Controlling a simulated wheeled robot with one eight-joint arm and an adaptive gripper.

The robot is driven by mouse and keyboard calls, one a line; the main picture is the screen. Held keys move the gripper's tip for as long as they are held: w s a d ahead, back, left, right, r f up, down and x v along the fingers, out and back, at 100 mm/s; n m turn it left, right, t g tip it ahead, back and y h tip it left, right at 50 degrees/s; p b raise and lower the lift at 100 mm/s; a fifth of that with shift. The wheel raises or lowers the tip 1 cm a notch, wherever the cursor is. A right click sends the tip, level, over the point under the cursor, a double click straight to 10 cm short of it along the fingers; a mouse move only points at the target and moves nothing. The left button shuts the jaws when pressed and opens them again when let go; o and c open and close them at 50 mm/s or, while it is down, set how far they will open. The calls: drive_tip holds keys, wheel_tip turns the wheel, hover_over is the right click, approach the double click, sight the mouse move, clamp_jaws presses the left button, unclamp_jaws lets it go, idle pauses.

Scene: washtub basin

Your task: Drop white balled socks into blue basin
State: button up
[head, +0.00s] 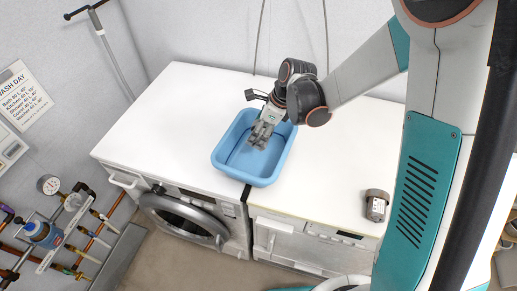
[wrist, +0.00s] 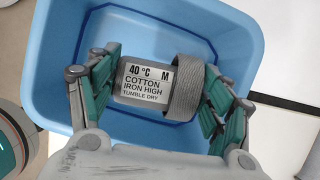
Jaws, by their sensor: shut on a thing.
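The blue basin (head: 224,157) stands on the white top near its front edge. It also fills much of the wrist view (wrist: 52,60). My gripper (head: 261,133) points down over the basin. Its fingers are shut on balled socks (wrist: 148,82), one finger on each side. The balled socks look grey rather than white, with a ribbed cuff on the right and a pale label reading "40 °C M, cotton, iron high, tumble dry". The basin floor around them looks bare in the wrist view. The part under my gripper is hidden. I cannot tell how high the socks are above the floor.
A second brownish-grey rolled bundle with a label (head: 376,206) lies on the right part of the top (head: 330,180). The top left of the basin is clear. A washing machine (head: 185,220) is below.

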drive_tip(key=o, duration=1.2)
drive_tip(key=shift+r, duration=0.1)
drive_tip(key=v, duration=1.1)
drive_tip(key=shift+d+r, duration=0.2)
drive_tip(key=shift+r, duration=0.15)
drive_tip(key=shift+s, duration=0.1)
drive_tip(key=s+d+r+n+t+h+b, duration=0.1)
drive_tip(key=s+d+n+t+h+b, duration=0.1)
drive_tip(key=s+d+n, duration=0.4)
drive_tip(key=s+d+r+n+t+h+b, duration=0.1)
drive_tip(key=s+d+n, duration=0.5)
drive_tip(key=s+n, duration=0.7)
drive_tip(key=n+t+h+b, duration=0.1)
drive_tip(key=n+t+b, duration=0.1)
drive_tip(key=shift+n+t+b, duration=0.35)
drive_tip(key=shift+n+t, duration=0.05)
